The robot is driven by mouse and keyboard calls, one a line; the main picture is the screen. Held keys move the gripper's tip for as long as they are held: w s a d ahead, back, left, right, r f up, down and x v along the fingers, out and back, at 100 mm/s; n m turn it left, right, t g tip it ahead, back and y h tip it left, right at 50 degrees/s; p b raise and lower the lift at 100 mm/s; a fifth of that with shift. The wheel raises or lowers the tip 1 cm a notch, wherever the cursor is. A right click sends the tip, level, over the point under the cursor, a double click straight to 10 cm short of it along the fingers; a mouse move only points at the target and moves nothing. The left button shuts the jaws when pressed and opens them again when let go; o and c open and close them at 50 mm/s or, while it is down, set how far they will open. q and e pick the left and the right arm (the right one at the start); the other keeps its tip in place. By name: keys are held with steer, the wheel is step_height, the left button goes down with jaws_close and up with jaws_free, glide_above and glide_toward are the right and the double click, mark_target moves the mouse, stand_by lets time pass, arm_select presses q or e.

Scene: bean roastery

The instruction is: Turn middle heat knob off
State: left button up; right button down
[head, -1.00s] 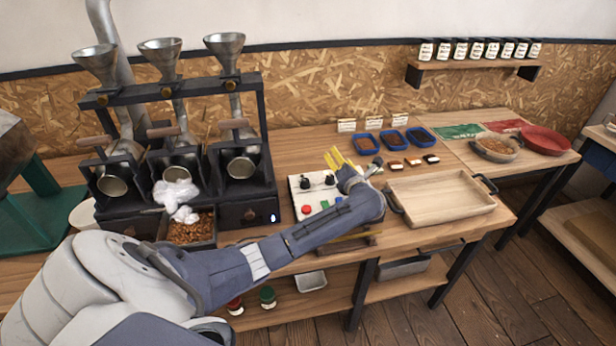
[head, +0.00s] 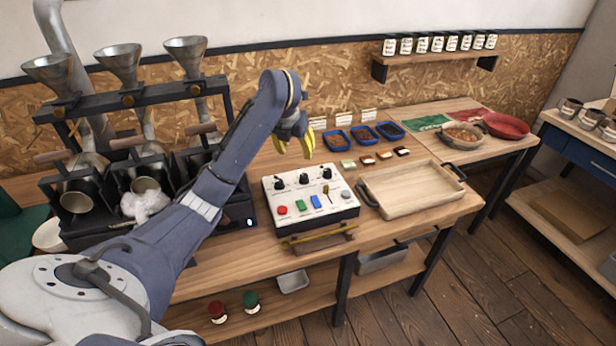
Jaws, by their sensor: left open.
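The white control panel (head: 335,207) sits on the wooden bench with a row of three black knobs along its back. The middle heat knob (head: 304,179) stands between the left knob (head: 279,184) and the right knob (head: 327,173). Which way each knob points is too small to tell. My left gripper (head: 295,146) is open and empty, its yellow fingers pointing down. It is raised above and behind the knob row, apart from the panel. My right gripper is not in view.
The panel's front holds a red button (head: 282,210), green and blue switches and a small lever. The black roaster frame (head: 130,100) with metal funnels stands to the left. A wooden tray (head: 413,190) lies right of the panel; blue bowls (head: 363,134) stand behind it.

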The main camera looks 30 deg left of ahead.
mark_target(303, 176)
arm_select(q)
steer(key=shift+x, duration=8.65)
steer(key=shift+s, duration=0.1)
jaws_close()
